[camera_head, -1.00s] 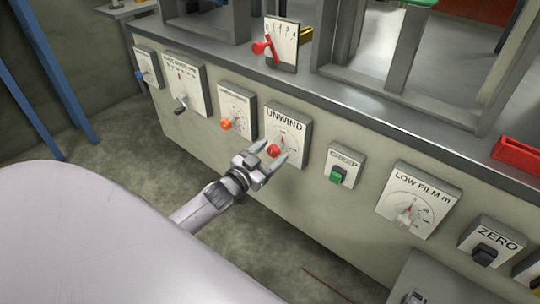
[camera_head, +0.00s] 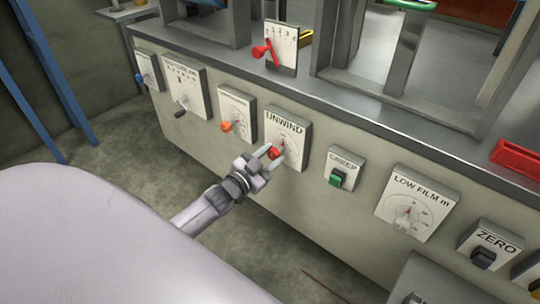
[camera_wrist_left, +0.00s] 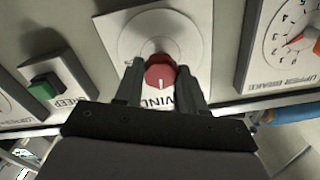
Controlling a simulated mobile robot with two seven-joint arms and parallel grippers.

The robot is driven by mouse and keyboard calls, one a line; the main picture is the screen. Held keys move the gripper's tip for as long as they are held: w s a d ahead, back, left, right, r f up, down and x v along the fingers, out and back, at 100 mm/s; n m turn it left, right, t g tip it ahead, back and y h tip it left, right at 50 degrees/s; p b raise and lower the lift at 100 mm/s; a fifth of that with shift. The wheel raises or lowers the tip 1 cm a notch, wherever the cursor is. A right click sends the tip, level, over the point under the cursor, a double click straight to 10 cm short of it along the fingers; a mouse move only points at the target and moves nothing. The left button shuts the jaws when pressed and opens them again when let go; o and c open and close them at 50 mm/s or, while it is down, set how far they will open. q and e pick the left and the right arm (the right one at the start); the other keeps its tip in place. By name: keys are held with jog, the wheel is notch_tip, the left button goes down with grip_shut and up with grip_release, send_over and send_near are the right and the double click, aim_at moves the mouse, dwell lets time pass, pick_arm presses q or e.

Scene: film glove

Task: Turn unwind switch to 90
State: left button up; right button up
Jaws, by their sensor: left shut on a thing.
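The unwind switch is a red round knob (camera_head: 273,152) on a white panel marked UNWIND (camera_head: 288,127) on the front of the grey machine. In the left wrist view the red knob (camera_wrist_left: 160,72) shows a white pointer line that faces the bottom of that view, toward the panel's lettering. My left gripper (camera_head: 270,158) is at the knob. Its two dark fingers (camera_wrist_left: 163,88) stand on either side of the knob and are shut on it. The numbers around the dial are too small or hidden to read. My right gripper is not in view.
An orange-knob panel (camera_head: 237,115) lies left of the unwind panel. The CREEP panel with a green switch (camera_head: 336,180) and the LOW FILM dial (camera_head: 415,204) lie to the right. A red lever (camera_head: 262,50) stands above on the ledge.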

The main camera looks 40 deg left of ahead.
pick_arm(q)
jog(key=m, duration=0.3)
jog(key=shift+m+p, duration=0.3)
jog(key=m, duration=0.2)
jog(key=shift+f+m, duration=0.1)
jog(key=shift+m, duration=0.3)
jog(key=m, duration=0.2)
jog(key=shift+d+m, duration=0.1)
jog(key=shift+m, duration=0.2)
jog(key=m+b, duration=0.1)
jog(key=m, duration=0.1)
jog(key=shift+f+m, duration=0.1)
jog(key=shift+m, duration=0.3)
jog(key=m+b, duration=0.1)
jog(key=m, duration=0.2)
jog(key=shift+m, duration=0.5)
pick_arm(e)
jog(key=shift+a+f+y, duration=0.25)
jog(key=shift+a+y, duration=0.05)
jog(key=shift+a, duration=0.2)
pick_arm(q)
jog(key=o, duration=1.1)
jog(key=shift+c, duration=0.2)
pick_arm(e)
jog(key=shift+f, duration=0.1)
